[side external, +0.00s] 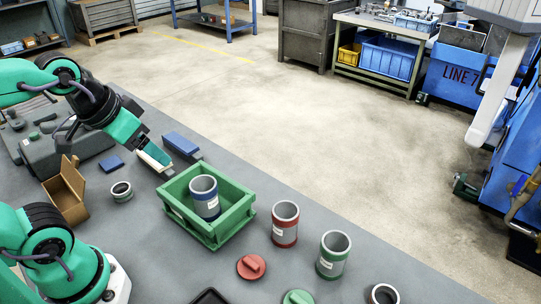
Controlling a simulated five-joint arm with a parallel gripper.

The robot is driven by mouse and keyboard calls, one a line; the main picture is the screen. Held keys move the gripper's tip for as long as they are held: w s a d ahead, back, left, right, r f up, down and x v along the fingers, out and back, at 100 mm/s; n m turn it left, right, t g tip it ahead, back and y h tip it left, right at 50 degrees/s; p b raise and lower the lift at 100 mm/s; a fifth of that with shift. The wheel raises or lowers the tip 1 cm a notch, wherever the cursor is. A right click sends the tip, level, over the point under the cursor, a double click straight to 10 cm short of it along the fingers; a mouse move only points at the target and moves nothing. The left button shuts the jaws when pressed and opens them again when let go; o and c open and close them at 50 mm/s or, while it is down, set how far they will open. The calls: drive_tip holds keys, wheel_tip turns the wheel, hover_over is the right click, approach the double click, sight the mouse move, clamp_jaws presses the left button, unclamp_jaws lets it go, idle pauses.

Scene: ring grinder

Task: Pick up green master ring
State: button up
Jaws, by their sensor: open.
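The green master ring (333,255) is a grey metal cylinder with a green band and a white label. It stands upright on the grey bench, right of the red-banded ring (285,224). A blue-banded ring (206,198) stands upright inside the green crate (236,229). My gripper (148,148) is open at the upper left, pointing down and to the right over a cream block. It is well apart from the green ring, with the crate and red ring between them. No ring shows between its jaws, though one jaw is hard to make out.
A red knobbed disc (251,267) and a green one (298,298) lie near the front. Dark-bored rings stand at right (383,294) and left (121,191). An open cardboard box (67,192) and a blue block (181,143) are on the left part of the bench.

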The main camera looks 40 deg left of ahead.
drive_tip(key=shift+o, duration=0.5)
drive_tip(key=n+g, duration=0.4)
drive_tip(key=g, duration=0.2)
approach(120, 185)
drive_tip(key=d, duration=0.2)
drive_tip(key=shift+s+d+f, duration=0.1)
drive_tip(key=shift+s+f, duration=0.05)
drive_tip(key=shift+f, duration=0.55)
drive_tip(key=shift+s+d+f, duration=0.1)
drive_tip(key=shift+s+f, duration=0.05)
drive_tip(key=shift+f, duration=0.6)
drive_tip(key=shift+f, duration=0.1)
drive_tip(key=shift+s+a+f, duration=0.1)
drive_tip(key=shift+a+f, duration=0.05)
drive_tip(key=shift+f, duration=2.35)
